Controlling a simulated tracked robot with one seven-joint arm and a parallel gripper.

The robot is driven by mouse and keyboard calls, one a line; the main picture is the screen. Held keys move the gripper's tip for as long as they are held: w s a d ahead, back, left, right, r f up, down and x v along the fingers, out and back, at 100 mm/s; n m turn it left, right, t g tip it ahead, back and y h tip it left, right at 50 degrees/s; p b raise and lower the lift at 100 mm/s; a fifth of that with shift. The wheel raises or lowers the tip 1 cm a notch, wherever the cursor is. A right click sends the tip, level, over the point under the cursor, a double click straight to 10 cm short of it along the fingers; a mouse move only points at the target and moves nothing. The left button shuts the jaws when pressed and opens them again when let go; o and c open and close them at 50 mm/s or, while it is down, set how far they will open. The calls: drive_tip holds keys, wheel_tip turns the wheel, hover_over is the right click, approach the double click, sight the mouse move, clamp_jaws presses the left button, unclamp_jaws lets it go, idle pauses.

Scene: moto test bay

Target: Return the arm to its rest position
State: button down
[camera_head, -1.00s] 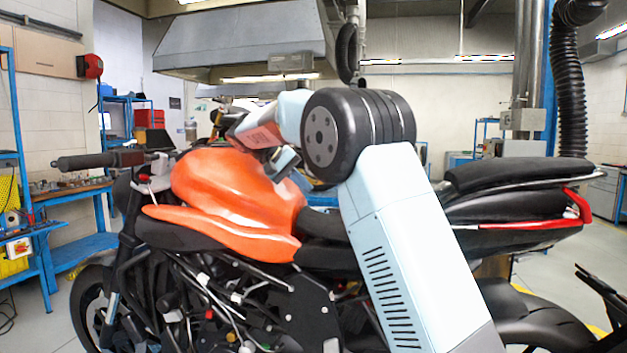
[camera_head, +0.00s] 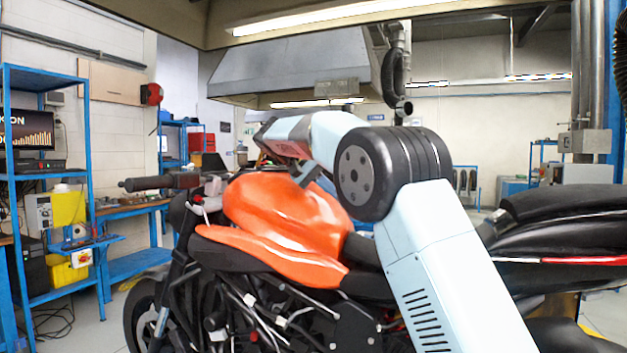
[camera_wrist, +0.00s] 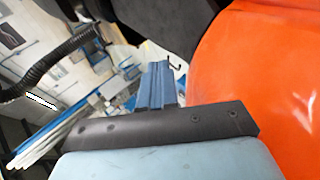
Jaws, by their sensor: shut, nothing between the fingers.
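My arm rises from the bottom right in the head view and bends at a black ribbed joint (camera_head: 390,175). Its pale blue forearm (camera_head: 335,137) reaches left over the motorcycle's orange tank (camera_head: 290,212). In the wrist view my gripper (camera_wrist: 156,75) shows as blue fingers close together, with nothing seen between them. The tank also fills the right side of the wrist view (camera_wrist: 260,75), beside the gripper; contact cannot be judged. The gripper is mostly hidden by the forearm in the head view.
The motorcycle's black seat (camera_head: 565,200) lies right of my arm, and its handlebar grip (camera_head: 150,183) is at the left. A grey hood (camera_head: 290,65) hangs above and behind the arm. Blue shelving (camera_head: 45,75) with a screen (camera_head: 27,130) stands at far left.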

drive_tip(key=a+r, duration=0.3)
drive_tip(key=a, duration=0.2)
drive_tip(key=s+d+n+y, duration=0.1)
drive_tip(key=s+d+y, duration=0.2)
drive_tip(key=s+d, duration=0.6)
drive_tip(key=s+d+y, duration=0.2)
drive_tip(key=s+d, duration=0.4)
drive_tip(key=d, duration=0.6)
drive_tip(key=s+d+f+t+y, duration=0.1)
drive_tip(key=s+d+f+y, duration=0.1)
drive_tip(key=s+f, duration=0.8)
drive_tip(key=s+d+f+m+t+y, duration=0.1)
drive_tip(key=s+d+f+t+y, duration=0.1)
drive_tip(key=s+f, duration=0.7)
drive_tip(key=shift+s+d+f+m+t, duration=0.35)
drive_tip(key=shift+s+d, duration=0.55)
drive_tip(key=shift+s, duration=2.9)
